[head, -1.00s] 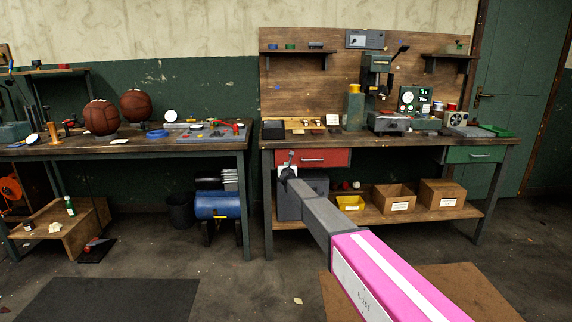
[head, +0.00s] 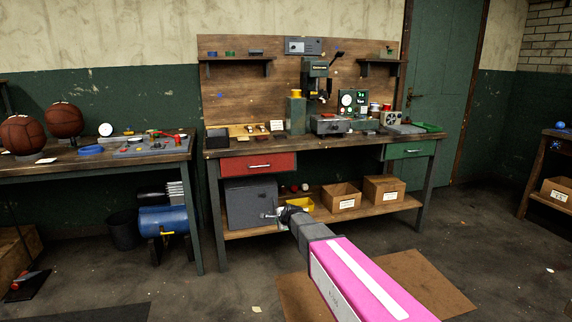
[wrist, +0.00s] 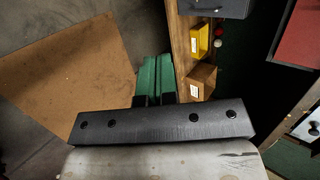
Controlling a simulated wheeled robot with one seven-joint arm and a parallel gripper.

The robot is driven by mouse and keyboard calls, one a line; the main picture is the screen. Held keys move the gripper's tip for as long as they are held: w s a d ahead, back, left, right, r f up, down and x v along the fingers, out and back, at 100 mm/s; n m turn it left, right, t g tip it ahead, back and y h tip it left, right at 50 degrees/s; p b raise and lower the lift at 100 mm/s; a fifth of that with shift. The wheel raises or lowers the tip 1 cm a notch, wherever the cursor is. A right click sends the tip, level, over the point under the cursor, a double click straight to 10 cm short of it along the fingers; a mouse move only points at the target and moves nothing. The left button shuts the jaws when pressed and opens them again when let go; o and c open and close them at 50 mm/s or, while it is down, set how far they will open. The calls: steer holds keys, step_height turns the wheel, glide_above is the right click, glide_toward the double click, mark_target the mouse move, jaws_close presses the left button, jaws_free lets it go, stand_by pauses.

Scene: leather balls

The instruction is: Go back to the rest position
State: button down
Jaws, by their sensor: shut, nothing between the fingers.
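My gripper (head: 270,216) is at the end of my pink and grey arm in the head view, low in front of the workbench. It overlaps the lower right part of the grey cabinet on the lower shelf. In the wrist view its green fingers (wrist: 155,76) are together, with nothing seen between them. I cannot tell from the pictures how far it is from the shelf.
The workbench (head: 350,142) has a red drawer (head: 258,166) and a lower shelf with the grey cabinet (head: 248,200), a yellow bin (head: 300,204) and cardboard boxes (head: 342,197). Two leather balls (head: 22,135) sit on the left table. The floor at right is mostly clear.

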steer(key=s+d+f+n+g+h, duration=0.1)
steer(key=s+d+n+g, duration=0.2)
steer(key=s+d, duration=0.4)
steer(key=s+d+f+n+g+h, duration=0.2)
steer(key=s+d+n, duration=0.4)
steer(key=s, duration=0.7)
steer(key=s+d+f+n+g+h, duration=0.1)
steer(key=s+d+n+g, duration=0.3)
steer(key=s+d, duration=0.5)
steer(key=shift+s+d+f+n+h, duration=0.3)
steer(key=shift+s+f+n, duration=0.35)
steer(key=shift+s, duration=0.45)
